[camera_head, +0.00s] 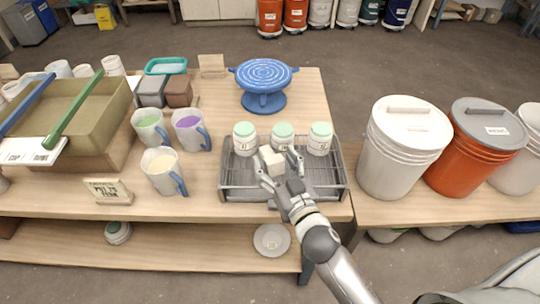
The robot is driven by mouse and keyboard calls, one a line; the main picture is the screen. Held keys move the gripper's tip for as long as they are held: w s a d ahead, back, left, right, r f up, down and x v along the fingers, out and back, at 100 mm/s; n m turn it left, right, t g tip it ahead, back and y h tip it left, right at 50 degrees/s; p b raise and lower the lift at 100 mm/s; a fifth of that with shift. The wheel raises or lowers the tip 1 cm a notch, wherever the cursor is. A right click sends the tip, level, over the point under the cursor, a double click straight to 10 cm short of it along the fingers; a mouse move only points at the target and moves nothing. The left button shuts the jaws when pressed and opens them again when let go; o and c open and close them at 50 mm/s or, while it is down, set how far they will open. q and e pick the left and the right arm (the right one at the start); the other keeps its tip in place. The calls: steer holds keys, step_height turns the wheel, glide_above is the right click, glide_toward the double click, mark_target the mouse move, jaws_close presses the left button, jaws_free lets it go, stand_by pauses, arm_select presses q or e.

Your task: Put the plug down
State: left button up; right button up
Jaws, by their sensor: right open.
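A small cream block (271,162), which may be the plug, is at the fingertips of my right gripper (282,170), over the wire rack tray (235,176). My right gripper is open, its fingers close around or beside the block. I cannot tell whether the block touches the fingers or rests on the rack. The gripper and wrist hide part of the rack's front. My left gripper is not in view.
Several white jars with green lids (245,138) stand at the rack's back. Pitchers (162,170) stand left of it, a blue turntable (264,100) behind. A white bucket (400,150) and an orange bucket (468,160) stand right. Some bare tabletop shows left of the rack.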

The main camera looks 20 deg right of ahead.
steer(key=shift+w+a, duration=0.1)
steer(key=shift+w, duration=0.45)
steer(key=c, duration=1.1)
steer(key=shift+c, duration=0.3)
steer(key=shift+r, duration=0.15)
